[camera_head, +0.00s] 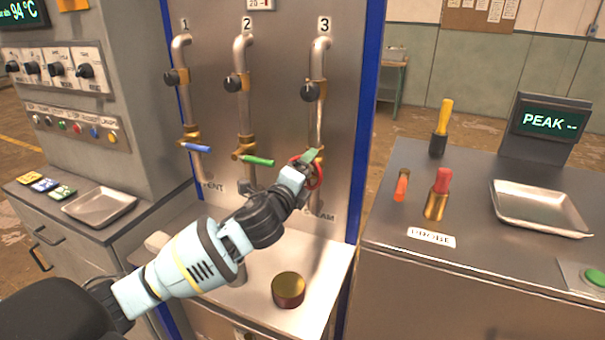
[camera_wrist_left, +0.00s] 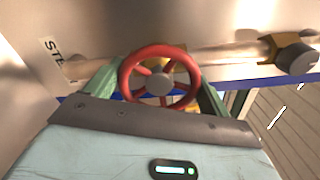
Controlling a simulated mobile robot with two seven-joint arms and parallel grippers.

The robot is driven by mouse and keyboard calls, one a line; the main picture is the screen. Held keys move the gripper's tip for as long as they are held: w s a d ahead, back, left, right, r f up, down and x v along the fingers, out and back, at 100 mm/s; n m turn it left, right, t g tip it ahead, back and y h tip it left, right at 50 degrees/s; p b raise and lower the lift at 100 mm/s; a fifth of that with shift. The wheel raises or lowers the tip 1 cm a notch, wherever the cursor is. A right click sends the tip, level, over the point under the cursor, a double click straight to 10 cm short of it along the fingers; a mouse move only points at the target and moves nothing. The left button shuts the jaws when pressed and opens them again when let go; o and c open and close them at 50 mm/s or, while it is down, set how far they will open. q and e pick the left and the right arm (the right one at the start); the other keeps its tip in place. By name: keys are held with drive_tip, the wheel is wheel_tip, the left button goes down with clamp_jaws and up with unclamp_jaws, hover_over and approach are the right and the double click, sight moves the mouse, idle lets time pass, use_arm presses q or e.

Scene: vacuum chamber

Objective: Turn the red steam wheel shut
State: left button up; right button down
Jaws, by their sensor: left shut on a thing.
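The red steam wheel (camera_head: 318,176) sits on pipe 3 of the upright metal panel, by the STEAM label (camera_head: 320,215). My left gripper (camera_head: 308,165) is at the wheel and hides part of it in the head view. In the left wrist view the wheel (camera_wrist_left: 133,68) faces the camera, with a grey hub and red spokes. The green fingers of my left gripper (camera_wrist_left: 157,88) lie on either side of its rim and are shut on it. My right gripper is in neither view.
Pipes 1 and 2 to the left carry a blue lever (camera_head: 195,148) and a green lever (camera_head: 257,161). Below is a ledge with a round brass-coloured container (camera_head: 288,290). At right, a metal counter (camera_head: 400,255) holds a tray (camera_head: 540,210), probes and a PEAK display (camera_head: 545,122).

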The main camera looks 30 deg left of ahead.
use_arm(q)
drive_tip(key=m, duration=0.6)
drive_tip(key=shift+r, duration=0.1)
drive_tip(key=m, duration=0.5)
drive_tip(key=shift+d, duration=0.1)
drive_tip(key=shift+m, duration=0.3)
drive_tip(key=o, duration=0.9)
drive_tip(key=s, duration=0.7)
drive_tip(key=shift+s+d, duration=0.25)
drive_tip(key=shift+s, duration=0.15)
